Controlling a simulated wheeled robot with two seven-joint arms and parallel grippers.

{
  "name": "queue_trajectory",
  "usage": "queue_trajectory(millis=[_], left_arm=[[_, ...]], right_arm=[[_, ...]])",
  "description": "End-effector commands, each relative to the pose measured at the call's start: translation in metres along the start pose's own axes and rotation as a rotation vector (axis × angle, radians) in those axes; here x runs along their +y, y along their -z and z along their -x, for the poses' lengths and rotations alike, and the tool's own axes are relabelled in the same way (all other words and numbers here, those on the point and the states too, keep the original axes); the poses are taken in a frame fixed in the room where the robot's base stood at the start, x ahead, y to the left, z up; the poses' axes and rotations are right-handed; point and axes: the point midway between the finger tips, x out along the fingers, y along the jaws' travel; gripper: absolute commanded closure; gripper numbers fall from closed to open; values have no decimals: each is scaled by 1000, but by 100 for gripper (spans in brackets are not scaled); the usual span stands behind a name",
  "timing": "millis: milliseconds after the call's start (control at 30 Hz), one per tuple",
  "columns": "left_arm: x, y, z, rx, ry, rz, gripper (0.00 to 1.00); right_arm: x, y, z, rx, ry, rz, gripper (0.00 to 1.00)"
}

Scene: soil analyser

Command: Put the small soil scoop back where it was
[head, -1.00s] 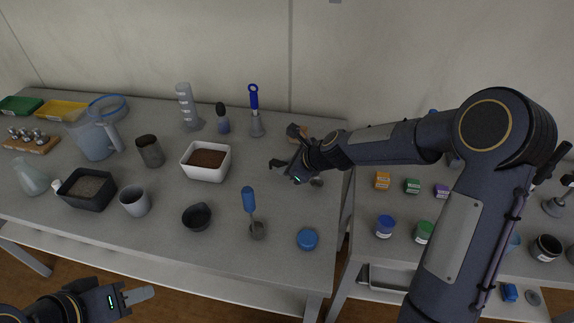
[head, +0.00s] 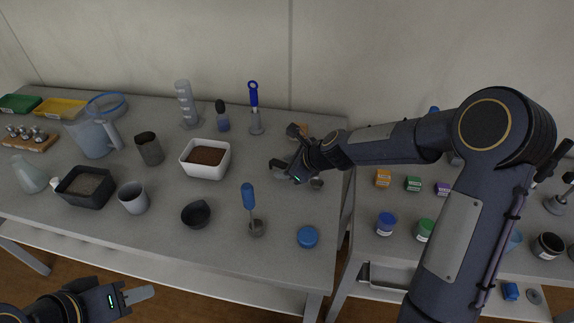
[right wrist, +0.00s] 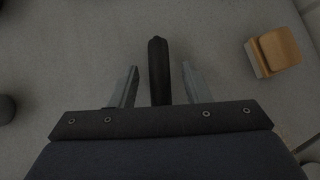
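A dark, round-ended handle (right wrist: 158,70) lies between the fingers of my right gripper (right wrist: 160,84) in the right wrist view. It appears to be the small soil scoop's handle. The fingers are open, with a visible gap on each side of the handle. In the head view, my right gripper (head: 286,152) is low over the table's right part and hides most of the scoop. A small grey rounded piece (head: 316,184) shows beside it, perhaps the scoop's bowl. My left gripper (head: 138,296) is off the table's front edge at the lower left; its finger opening is not clear.
A wooden block (right wrist: 275,50) is right of my right gripper. A white soil box (head: 206,171), black bowl (head: 196,215), blue-handled tool (head: 248,197) and blue lid (head: 307,237) stand nearby. A second table with small jars (head: 386,224) is to the right.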

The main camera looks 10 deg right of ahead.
Motion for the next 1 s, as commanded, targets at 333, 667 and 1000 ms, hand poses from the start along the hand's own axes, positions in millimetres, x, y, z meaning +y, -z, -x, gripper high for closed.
queue_trajectory(millis=[333,667,1000], left_arm=[[1,1,2,0,0,0,64],[3,3,6,0,0,0,64],[4,4,8,0,0,0,64]], right_arm=[[-1,-1,21,-1,3,1,57],[0,-1,72,-1,2,1,57],[5,-4,97,-2,0,105,57]])
